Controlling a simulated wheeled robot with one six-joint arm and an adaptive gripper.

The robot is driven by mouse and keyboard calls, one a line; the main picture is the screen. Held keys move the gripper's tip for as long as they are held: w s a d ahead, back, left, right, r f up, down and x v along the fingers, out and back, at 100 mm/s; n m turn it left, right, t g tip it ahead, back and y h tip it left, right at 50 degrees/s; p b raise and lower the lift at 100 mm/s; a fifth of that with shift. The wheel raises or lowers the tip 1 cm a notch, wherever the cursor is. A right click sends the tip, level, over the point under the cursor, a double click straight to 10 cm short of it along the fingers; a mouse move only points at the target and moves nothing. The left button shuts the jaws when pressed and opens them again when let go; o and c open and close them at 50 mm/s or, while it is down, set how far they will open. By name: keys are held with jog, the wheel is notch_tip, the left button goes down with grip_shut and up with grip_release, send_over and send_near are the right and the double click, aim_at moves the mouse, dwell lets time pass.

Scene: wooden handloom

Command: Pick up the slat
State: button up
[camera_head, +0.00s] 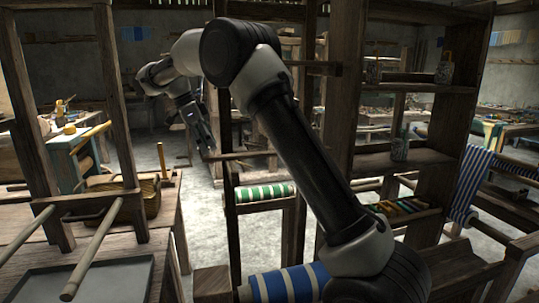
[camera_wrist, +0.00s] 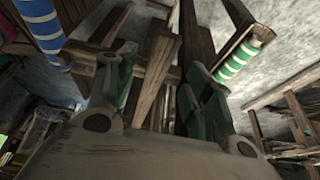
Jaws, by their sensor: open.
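My gripper (camera_head: 203,140) is at the far end of my arm, left of the middle in the head view, pointing down and open. In the wrist view its two fingers (camera_wrist: 160,72) stand apart. A thin wooden slat-like bar (camera_head: 240,155) runs level just right of the fingertips in the head view. In the wrist view a long wooden piece (camera_wrist: 152,76) shows in the gap between the fingers. I cannot tell whether this is the slat or a loom part behind, or whether the fingers touch it. My arm hides part of the loom.
A green-and-white striped roll (camera_head: 265,192) and a blue-and-white striped roll (camera_head: 285,284) lie on the loom. Dark upright posts (camera_head: 345,90) stand close to my arm. A wooden bench with a grey tray (camera_head: 90,278) is at left; shelves (camera_head: 425,87) are at right.

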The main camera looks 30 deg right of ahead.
aim_at(215, 156)
jog(key=x, duration=0.3)
jog(key=shift+d+f, duration=0.2)
jog(key=shift+f, duration=0.05)
jog(key=shift+c, duration=0.4)
jog(key=c, duration=1.1)
jog(key=shift+o, duration=0.2)
jog(key=shift+r, duration=0.1)
